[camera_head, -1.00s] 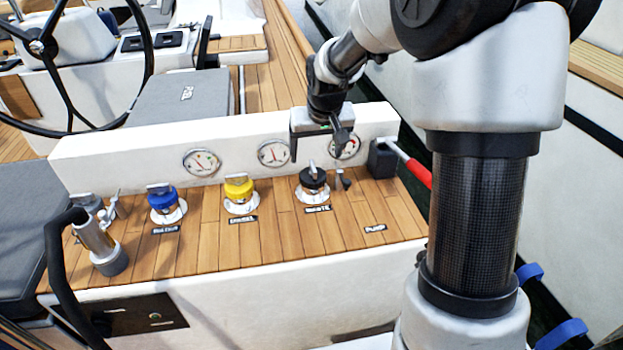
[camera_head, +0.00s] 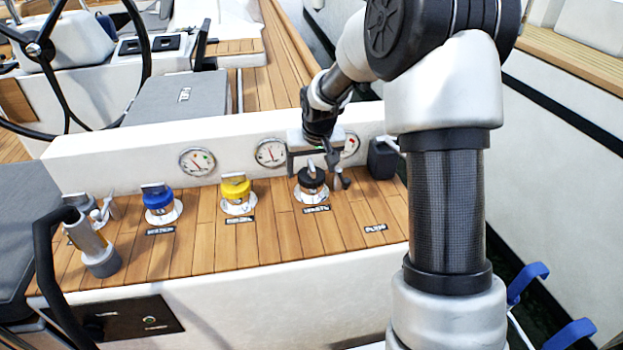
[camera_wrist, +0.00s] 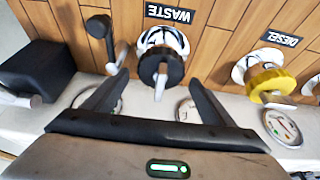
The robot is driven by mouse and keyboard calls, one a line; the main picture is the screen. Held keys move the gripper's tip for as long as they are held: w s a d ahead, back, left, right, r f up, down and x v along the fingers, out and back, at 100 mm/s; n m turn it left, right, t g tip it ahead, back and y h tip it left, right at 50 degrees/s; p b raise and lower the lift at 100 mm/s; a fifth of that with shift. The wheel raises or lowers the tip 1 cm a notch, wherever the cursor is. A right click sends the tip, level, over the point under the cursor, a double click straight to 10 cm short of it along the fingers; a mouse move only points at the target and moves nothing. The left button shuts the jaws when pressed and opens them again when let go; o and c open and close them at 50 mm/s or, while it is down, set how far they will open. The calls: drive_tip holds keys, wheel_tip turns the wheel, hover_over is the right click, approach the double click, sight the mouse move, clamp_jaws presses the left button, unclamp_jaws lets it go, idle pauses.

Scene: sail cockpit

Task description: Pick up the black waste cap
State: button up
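The black waste cap (camera_head: 311,180) sits on a white round base on the teak deck, behind the label WASTE, with a grey metal handle standing up from its top. It also shows in the wrist view (camera_wrist: 161,68), upside down, at the upper middle. My gripper (camera_head: 312,172) is just above and behind the cap in the head view. In the wrist view my gripper (camera_wrist: 160,80) is open. Its two dark fingers are spread, one either side of the cap's handle in the picture, and nothing is held. I cannot tell whether a finger touches the cap.
A yellow diesel cap (camera_head: 236,188) and a blue cap (camera_head: 158,199) stand to the left. A small black lever (camera_wrist: 101,30) is close beside the waste cap. A black box (camera_head: 382,158) stands at the right. A white wall with round gauges (camera_head: 197,162) rises behind.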

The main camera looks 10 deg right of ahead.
drive_tip(key=c, duration=1.2)
drive_tip(key=shift+r, duration=0.1)
